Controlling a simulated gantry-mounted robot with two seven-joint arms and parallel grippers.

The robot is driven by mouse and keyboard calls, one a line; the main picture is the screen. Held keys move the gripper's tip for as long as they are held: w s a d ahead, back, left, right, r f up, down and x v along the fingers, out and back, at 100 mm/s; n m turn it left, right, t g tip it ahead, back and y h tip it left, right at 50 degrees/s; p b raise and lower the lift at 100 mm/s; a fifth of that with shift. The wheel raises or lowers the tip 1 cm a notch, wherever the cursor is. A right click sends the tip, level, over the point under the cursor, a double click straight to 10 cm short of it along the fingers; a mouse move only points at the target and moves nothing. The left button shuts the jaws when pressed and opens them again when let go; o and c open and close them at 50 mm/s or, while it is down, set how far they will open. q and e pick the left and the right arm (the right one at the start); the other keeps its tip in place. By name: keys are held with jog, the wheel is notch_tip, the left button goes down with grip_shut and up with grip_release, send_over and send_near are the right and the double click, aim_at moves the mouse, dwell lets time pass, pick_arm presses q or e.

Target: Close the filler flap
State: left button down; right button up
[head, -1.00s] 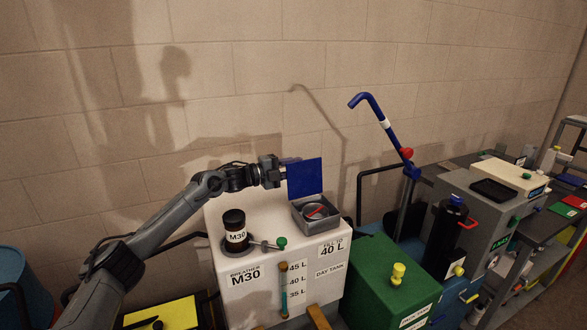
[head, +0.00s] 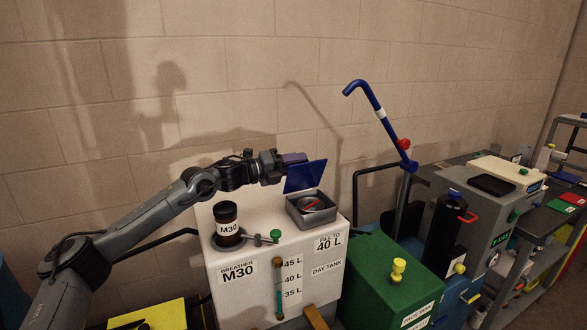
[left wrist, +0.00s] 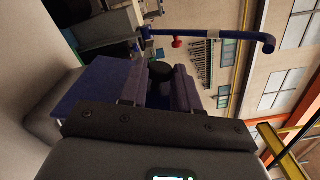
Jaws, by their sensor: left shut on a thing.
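The blue filler flap (head: 306,177) stands tilted above the grey square filler box (head: 313,211) on the white day tank (head: 235,290). The box is uncovered, and a round grey part with a red bar shows inside. My left gripper (head: 292,159) is at the flap's upper left edge, shut on the flap; its fingertips are partly hidden. In the left wrist view the flap (left wrist: 92,88) lies left of my gripper's fingers (left wrist: 160,88), with a dark round thing between them. My right gripper is not in view.
A dark M30 breather (head: 228,222) and a green-knobbed lever (head: 275,236) stand on the tank, left of the box. A blue bent pipe (head: 380,115) rises behind at right. A green tank (head: 375,285) stands at right front. The wall is close behind.

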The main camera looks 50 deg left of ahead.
pick_arm(q)
jog(key=shift+d, duration=0.2)
dwell(0.3)
jog(key=c, duration=0.8)
grip_release()
jog(key=shift+s+a+f+b, duration=0.1)
jog(key=shift+s+f+b, duration=0.1)
jog(key=shift+b, duration=0.6)
jog(key=shift+r+b+v, duration=0.2)
jog(key=shift+b+v, duration=5.05)
jog(key=shift+b, duration=2.25)
